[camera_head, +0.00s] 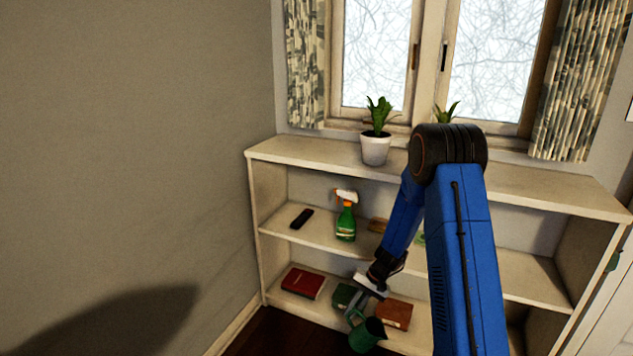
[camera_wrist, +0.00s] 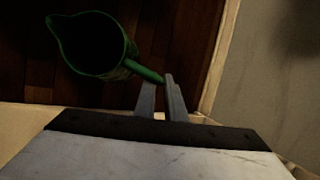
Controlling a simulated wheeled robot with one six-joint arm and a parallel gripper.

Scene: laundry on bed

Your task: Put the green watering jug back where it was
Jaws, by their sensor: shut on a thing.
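The green watering jug (camera_head: 366,334) hangs in front of the shelf unit's bottom shelf, low in the head view. In the wrist view the jug (camera_wrist: 92,46) is at the upper left, with its dark open mouth facing the camera and its spout to the left. My gripper (camera_head: 354,312) is shut on the jug's handle; its fingers (camera_wrist: 166,80) close around the handle's end in the wrist view. The cream shelf unit (camera_head: 520,191) stands under the window.
A red book (camera_head: 303,283), a dark green book (camera_head: 344,295) and a brown book (camera_head: 395,314) lie on the bottom shelf. The middle shelf holds a dark remote (camera_head: 302,218) and a green spray bottle (camera_head: 346,219). A potted plant (camera_head: 375,148) stands on top. Dark wooden floor lies in front.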

